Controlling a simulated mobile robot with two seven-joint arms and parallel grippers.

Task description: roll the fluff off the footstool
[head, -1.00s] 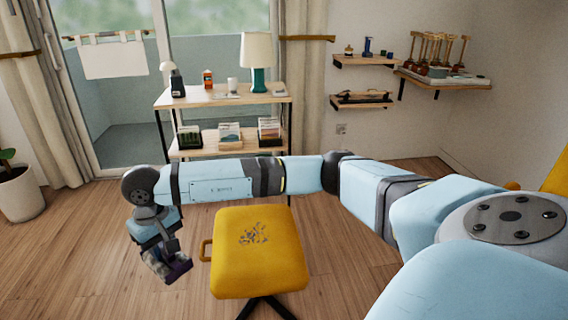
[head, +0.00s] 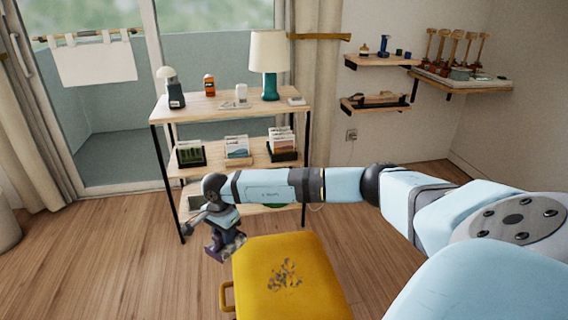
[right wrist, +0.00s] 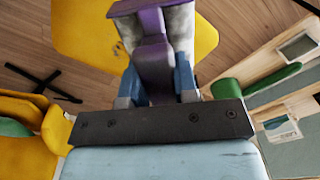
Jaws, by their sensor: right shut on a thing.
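The yellow footstool (head: 322,262) stands low in the head view, its front cut off by the frame. A patch of grey fluff (head: 285,275) lies on its cushion. My right gripper (head: 222,241) is by the footstool's far left corner. In the right wrist view the right gripper (right wrist: 158,88) is shut on a lint roller with a purple handle (right wrist: 153,52) and a pale grey roller part (right wrist: 181,28). The footstool (right wrist: 82,32) shows behind it there; I cannot tell whether they touch. My left gripper is out of view.
A wooden shelf unit (head: 210,107) with a lamp (head: 270,62) and small boxes stands just behind my right gripper. Wall shelves (head: 460,84) hang at the back right. Bare wooden floor (head: 120,255) lies left of the footstool.

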